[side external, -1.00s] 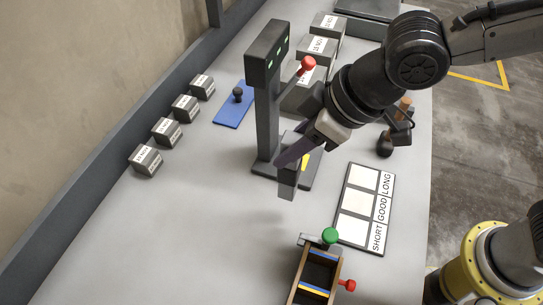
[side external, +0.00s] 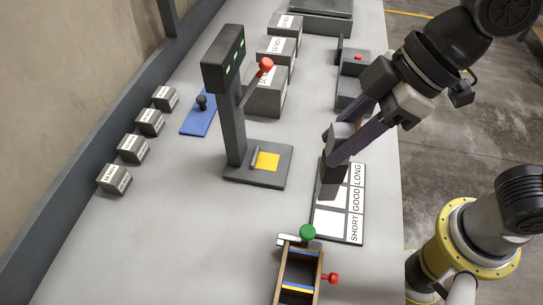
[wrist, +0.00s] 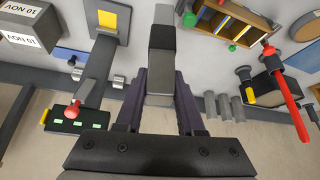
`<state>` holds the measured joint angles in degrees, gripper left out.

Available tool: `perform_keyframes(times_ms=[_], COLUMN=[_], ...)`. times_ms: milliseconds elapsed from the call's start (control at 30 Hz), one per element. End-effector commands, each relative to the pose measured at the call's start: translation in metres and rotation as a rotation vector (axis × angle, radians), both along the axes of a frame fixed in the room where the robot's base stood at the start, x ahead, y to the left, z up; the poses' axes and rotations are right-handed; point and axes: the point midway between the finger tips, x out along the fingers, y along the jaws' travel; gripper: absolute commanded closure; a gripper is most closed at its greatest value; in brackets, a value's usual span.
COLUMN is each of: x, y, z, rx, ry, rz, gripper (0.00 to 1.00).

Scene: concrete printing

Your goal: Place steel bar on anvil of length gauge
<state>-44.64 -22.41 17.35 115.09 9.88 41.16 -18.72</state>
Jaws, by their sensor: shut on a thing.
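The length gauge (side external: 232,120) is a dark column with a display head, a red-knobbed lever and a base with a yellow pad (side external: 267,161), the apparent anvil. Nothing lies on the pad. My gripper (side external: 346,146) is shut on a grey steel bar (side external: 335,178), which hangs below the fingers over the SHORT/GOOD/LONG board, right of the gauge. I cannot tell whether its lower end touches the board. In the wrist view the bar (wrist: 160,65) sits between the dark fingers, and the yellow pad (wrist: 107,19) is to its left.
The SHORT/GOOD/LONG board (side external: 329,223) lies beneath the bar. A wooden box (side external: 279,277) with green and red knobs stands in front. Labelled grey blocks (side external: 132,149) line the left. A blue plate (side external: 198,123) with a black knob and larger blocks (side external: 266,92) stand behind.

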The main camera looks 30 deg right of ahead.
Motion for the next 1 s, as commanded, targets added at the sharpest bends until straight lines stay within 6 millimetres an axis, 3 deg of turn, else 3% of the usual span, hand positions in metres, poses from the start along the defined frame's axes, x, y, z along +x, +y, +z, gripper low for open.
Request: perform_keyframes(times_ms=[267, 600, 833, 1000], x=[-0.020, -0.034, -0.045, -0.051], y=[-0.018, -0.079, -0.123, -0.153], z=[-0.023, -0.057, -0.076, -0.087], rx=[0.004, 0.004, 0.002, 0.001], ry=[0.000, -0.001, -0.003, -0.005], rz=[0.226, 0.391, 0.383, 0.288], gripper=[1.00, 1.00, 1.00, 1.00])
